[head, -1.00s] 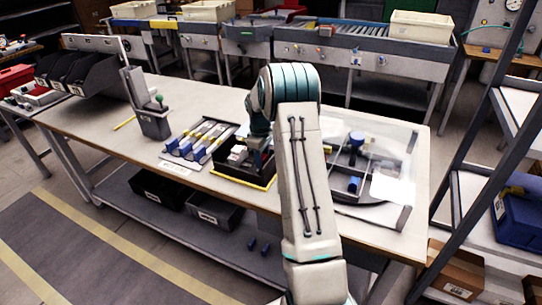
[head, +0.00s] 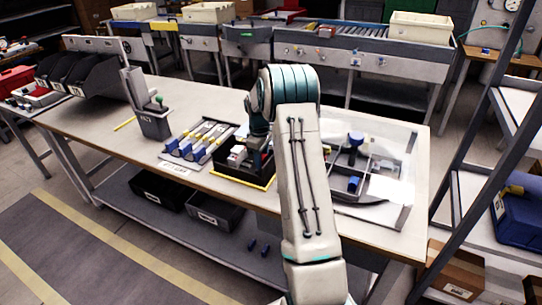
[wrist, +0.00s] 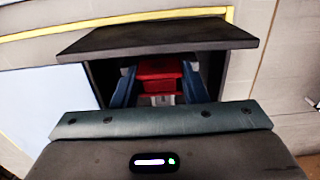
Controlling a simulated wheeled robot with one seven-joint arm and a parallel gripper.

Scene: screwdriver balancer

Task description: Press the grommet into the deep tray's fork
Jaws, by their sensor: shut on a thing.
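In the head view, the dark deep tray (head: 240,172) with a yellow front edge stands at the middle of the bench. My arm hides its right part, and a small pale piece (head: 237,152) shows inside it. My gripper is down at the tray, largely behind my own arm. In the wrist view, the blue fingers of my gripper (wrist: 158,88) reach into a dark opening. They are shut on a red piece (wrist: 160,68), seemingly the grommet, with a pale grey part below it. The fork cannot be made out, nor whether the red piece touches it.
Left of the tray lies a rack with blue-ended tools (head: 198,140), then a grey holder (head: 153,122) with a green knob. To the right, a divided round tray (head: 352,170) holds blue parts. The bench's front left is clear.

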